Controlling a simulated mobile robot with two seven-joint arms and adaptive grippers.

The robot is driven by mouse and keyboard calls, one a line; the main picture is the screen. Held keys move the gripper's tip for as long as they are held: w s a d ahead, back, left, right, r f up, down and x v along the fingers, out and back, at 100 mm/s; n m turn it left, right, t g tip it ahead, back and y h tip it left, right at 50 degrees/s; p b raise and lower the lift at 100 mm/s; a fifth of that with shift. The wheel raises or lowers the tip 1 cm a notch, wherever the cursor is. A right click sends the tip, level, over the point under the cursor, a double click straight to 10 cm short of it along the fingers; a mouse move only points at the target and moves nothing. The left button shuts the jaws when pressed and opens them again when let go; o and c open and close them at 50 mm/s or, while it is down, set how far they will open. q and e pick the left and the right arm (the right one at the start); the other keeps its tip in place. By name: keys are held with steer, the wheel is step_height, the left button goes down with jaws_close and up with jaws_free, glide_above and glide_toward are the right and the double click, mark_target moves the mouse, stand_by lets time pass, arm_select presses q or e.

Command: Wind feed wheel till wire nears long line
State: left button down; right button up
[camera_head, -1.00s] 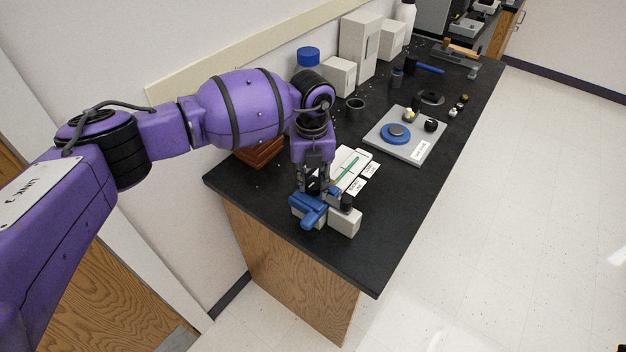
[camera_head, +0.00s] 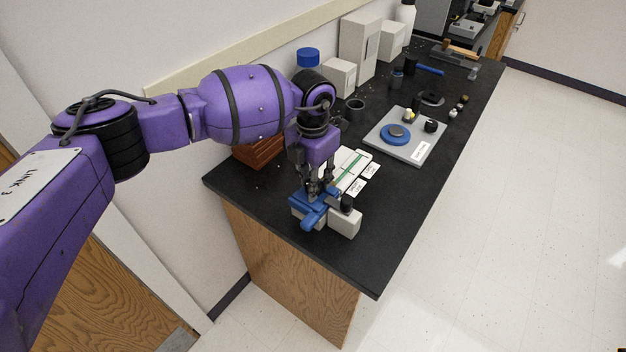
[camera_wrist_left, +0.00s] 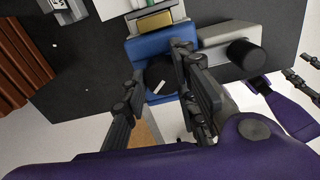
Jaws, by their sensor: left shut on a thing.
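A blue and grey bench device (camera_head: 343,221) stands near the table's front left corner. In the left wrist view, a round black wheel (camera_wrist_left: 160,73) with a white mark sits on its blue part (camera_wrist_left: 150,47). My left gripper (camera_head: 316,194) points down onto the device; its fingers (camera_wrist_left: 170,92) are shut on the black wheel. A second black knob (camera_wrist_left: 245,55) sits on the grey block, and also shows in the head view (camera_head: 347,202). A white plate with a green strip (camera_head: 351,169) extends behind the device. I cannot make out the wire or the long line.
Small white label cards (camera_head: 369,171) lie beside the plate. A grey board with a blue disc (camera_head: 395,134) is farther back. A brown box (camera_head: 257,152) stands left, behind my arm. Dark jointed fingers, apparently my right gripper (camera_wrist_left: 306,76), show at the wrist view's right edge.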

arm_select(q)
steer(key=shift+w+a+m, duration=0.2)
steer(key=shift+a+m, duration=0.1)
steer(key=shift+a, duration=0.1)
steer(key=c, duration=1.5)
jaws_free()
steer(key=shift+c, duration=0.2)
steer(key=shift+s+d, duration=0.1)
steer(key=shift+d, duration=0.1)
steer(key=shift+r, duration=0.1)
step_height(320, 180, up, 12)
